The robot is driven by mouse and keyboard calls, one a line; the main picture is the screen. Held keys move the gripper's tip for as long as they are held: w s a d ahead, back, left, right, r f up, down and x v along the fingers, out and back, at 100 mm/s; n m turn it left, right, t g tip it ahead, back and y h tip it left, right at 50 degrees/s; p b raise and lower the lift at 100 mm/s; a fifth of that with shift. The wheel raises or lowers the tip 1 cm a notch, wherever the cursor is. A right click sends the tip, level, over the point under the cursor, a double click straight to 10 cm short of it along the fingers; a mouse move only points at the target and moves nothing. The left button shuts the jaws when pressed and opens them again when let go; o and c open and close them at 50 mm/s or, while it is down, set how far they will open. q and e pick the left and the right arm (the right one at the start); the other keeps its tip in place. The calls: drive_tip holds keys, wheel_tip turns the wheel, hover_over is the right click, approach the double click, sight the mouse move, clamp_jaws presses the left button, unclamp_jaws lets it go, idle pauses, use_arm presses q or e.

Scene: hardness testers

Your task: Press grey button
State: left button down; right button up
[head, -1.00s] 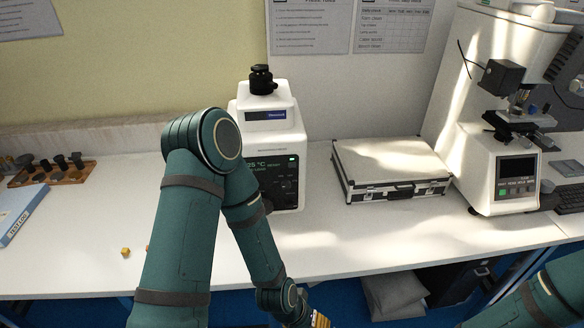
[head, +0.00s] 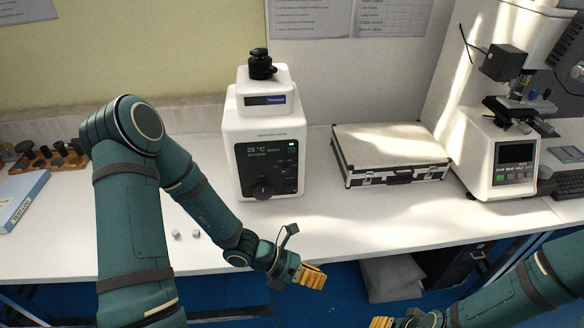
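The hardness tester (head: 515,165) at the right has a dark screen with a row of small buttons below it. One of these is a green button (head: 500,178), and the others (head: 519,175) look pale or grey. A white device (head: 262,130) at centre has a black panel (head: 262,165) with a knob and a 25 °C readout. My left gripper (head: 312,277), with yellow fingers, is in front of the table edge, apart from both machines. My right gripper (head: 380,322) shows only partly at the bottom edge. Neither shows clearly whether it is open.
A silver case (head: 390,150) lies between the machines. A wooden rack (head: 48,158) and a blue book (head: 22,200) are at far left. The table front between the machines is clear.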

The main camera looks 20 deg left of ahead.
sight(292, 150)
use_arm(q)
drive_tip(key=w+a+r+n+t+y, duration=0.3)
drive_tip(key=w+a+r+n+t, duration=0.2)
drive_tip(key=w+a+n+t, duration=0.2)
drive_tip(key=w+a+r+n+t+y, duration=0.4)
drive_tip(key=w+a+n+t, duration=0.3)
drive_tip(key=a+n, duration=0.4)
drive_tip(key=shift+a+r+n, duration=0.15)
drive_tip(key=shift+r+n, duration=0.4)
drive_tip(key=shift+n, duration=0.55)
drive_tip(key=shift+w, duration=0.15)
drive_tip(key=shift+w+a+x, duration=0.15)
drive_tip(key=shift+a+x, duration=0.3)
drive_tip(key=shift+x, duration=1.7)
drive_tip(key=shift+w+a+x, duration=0.1)
drive_tip(key=shift+a+x, duration=0.3)
drive_tip(key=shift+x, duration=1.75)
drive_tip(key=shift+w+a+x, duration=0.15)
drive_tip(key=shift+a+x, duration=0.3)
drive_tip(key=shift+x, duration=1.65)
drive_tip(key=shift+r, duration=0.15)
